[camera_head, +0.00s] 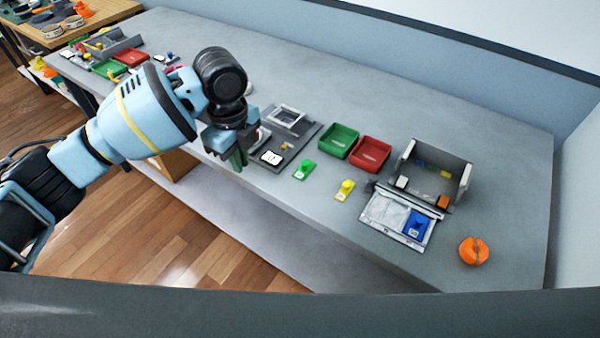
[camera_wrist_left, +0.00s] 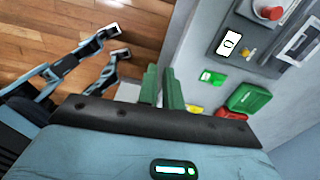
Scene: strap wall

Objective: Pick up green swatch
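A small green swatch (camera_head: 304,170) lies on the grey table, near its front edge, left of a similar yellow swatch (camera_head: 344,190). The green swatch also shows in the left wrist view (camera_wrist_left: 212,77), to the right of the fingers. My left gripper (camera_head: 238,160) points down near the table's front edge, to the left of the green swatch and apart from it. Its green fingers (camera_wrist_left: 161,82) show a narrow gap with nothing seen between them. My right gripper is not recognisable in either view.
A green tray (camera_head: 338,141) and a red tray (camera_head: 369,153) stand behind the swatches. A grey fixture (camera_head: 288,125) is beside my left gripper. To the right are a grey open box (camera_head: 459,173), a flat panel with a blue piece (camera_head: 417,224) and an orange round object (camera_head: 473,251).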

